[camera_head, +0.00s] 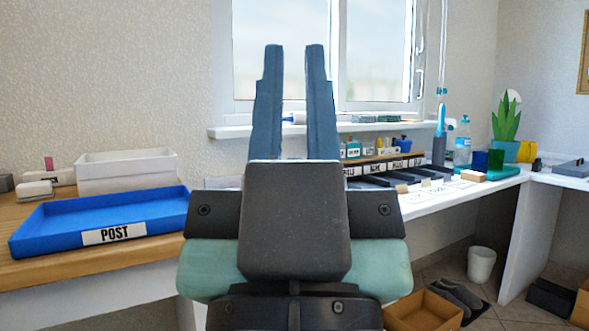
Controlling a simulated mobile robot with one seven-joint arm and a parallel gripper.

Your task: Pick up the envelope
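My gripper (294,62) is in the middle of the head view, its two blue-grey fingers pointing up in front of the window. The fingers are apart with nothing between them, so it is open and empty. I cannot make out an envelope for certain. A blue tray labelled POST (38,243) stands on the wooden desk at the left and looks empty. My gripper and wrist hide the middle of the worktop. A pale flat thing (222,183) shows partly just left of my gripper; I cannot tell what it is.
A white tray (125,160) stands behind the blue one. On the right counter are labelled dark trays (375,180), flat pale cards (440,188), a bottle (462,140) and a plant (506,120). A cardboard box (425,312) and a white bin (481,264) stand on the floor.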

